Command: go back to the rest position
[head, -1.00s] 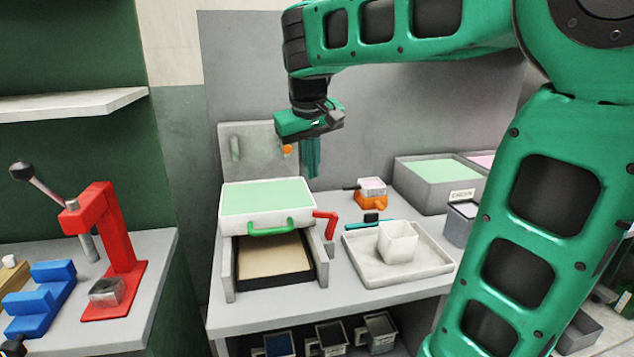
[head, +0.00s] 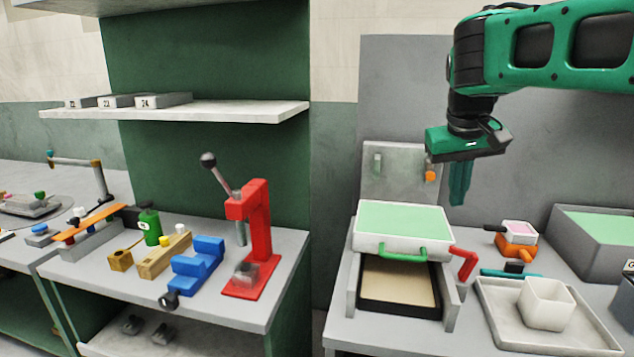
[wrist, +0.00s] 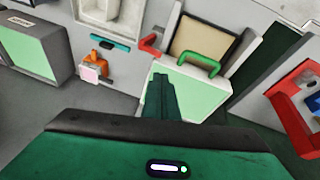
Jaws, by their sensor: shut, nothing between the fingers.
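My gripper (head: 460,185) hangs in the air at the right in the head view, fingers pointing down, above and behind the foam press. Its fingers are together with nothing between them; they also show in the wrist view (wrist: 160,95). The foam press (head: 402,247) below has a white lid with a pale green top and a green handle. A tan slab in a dark tray lies under the lid. My gripper is apart from the press. The press also shows in the wrist view (wrist: 207,85).
An orange device (head: 517,242) and a grey bin (head: 565,262) are behind. A red lever press (head: 258,235) and blue block (head: 197,265) stand on the left bench. A shelf (head: 200,112) hangs above.

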